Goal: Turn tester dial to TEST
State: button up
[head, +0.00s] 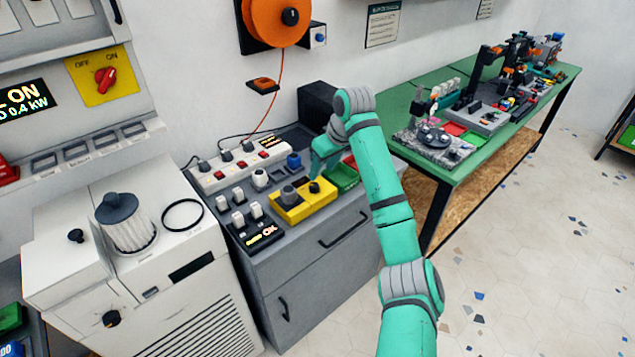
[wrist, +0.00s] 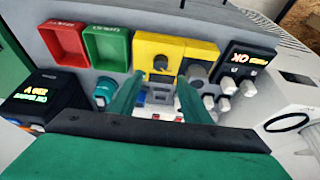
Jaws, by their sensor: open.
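The yellow tester (head: 322,199) sits on the grey cabinet top, and it also shows in the wrist view (wrist: 205,48). A small dark dial (wrist: 160,63) is on its face; it shows in the head view too (head: 314,187). Its pointer and any TEST marking are too small to read. A grey round part (wrist: 195,72) stands beside the dial on the yellow body. My gripper (head: 317,172) hovers over the cabinet just behind the tester. In the wrist view its two green fingers (wrist: 160,80) are apart, with nothing between them, and their tips point toward the dial.
A green tray (wrist: 106,46) and red tray (wrist: 64,44) lie beside the tester. A black unit reading OK (head: 262,235) with white knobs is on its other side. A white power strip (head: 240,165) runs behind. A green workbench (head: 455,172) stands to the right.

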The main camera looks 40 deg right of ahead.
aim_at(314, 185)
jog(key=x, duration=0.8)
jog(key=shift+w+f, duration=0.15)
jog(key=shift+f, duration=0.1)
jog(key=c, duration=1)
